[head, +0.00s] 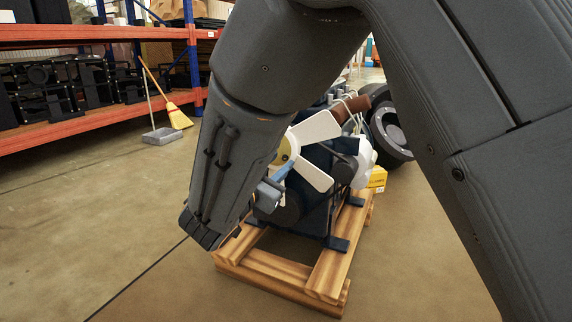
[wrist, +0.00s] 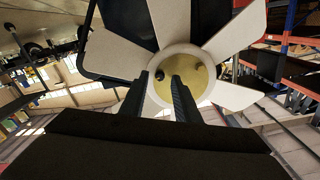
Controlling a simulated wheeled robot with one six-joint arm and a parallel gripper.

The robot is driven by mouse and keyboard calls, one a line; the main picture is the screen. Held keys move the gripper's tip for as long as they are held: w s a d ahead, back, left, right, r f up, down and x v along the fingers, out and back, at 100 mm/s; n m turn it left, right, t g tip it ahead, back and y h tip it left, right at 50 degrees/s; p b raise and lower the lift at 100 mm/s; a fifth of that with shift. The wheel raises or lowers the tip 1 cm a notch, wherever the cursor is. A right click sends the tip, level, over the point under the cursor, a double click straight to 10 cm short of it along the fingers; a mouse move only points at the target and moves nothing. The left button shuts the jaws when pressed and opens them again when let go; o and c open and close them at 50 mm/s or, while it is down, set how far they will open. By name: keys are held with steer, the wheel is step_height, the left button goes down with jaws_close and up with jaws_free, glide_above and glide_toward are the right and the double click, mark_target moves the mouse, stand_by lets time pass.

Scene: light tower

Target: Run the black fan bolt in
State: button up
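The white-bladed fan shows in the wrist view (wrist: 235,40) and, partly behind my arm, in the head view (head: 318,128). Its yellow hub (wrist: 185,62) faces the wrist camera. A small black bolt head (wrist: 160,75) shows on the hub's left side, and a small brassy spot sits on its right side. My gripper (wrist: 158,80) is open, its two dark fingers apart and pointing at the hub. The bolt head appears in the gap between the fingertips; I cannot tell whether they touch it. In the head view my forearm hides most of the gripper.
The fan's dark blue engine (head: 318,208) stands on a wooden pallet (head: 330,270). A tyre (head: 388,125) and a yellow box (head: 377,179) lie behind. Orange shelving (head: 90,128), a broom (head: 178,117) and a grey dustpan (head: 162,136) are at left. The floor at left is clear.

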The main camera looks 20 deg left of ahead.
steer(key=shift+s, duration=0.1)
steer(key=s+p, duration=0.3)
steer(key=s, duration=0.4)
steer(key=shift+s+a, duration=0.25)
steer(key=shift+s, duration=0.05)
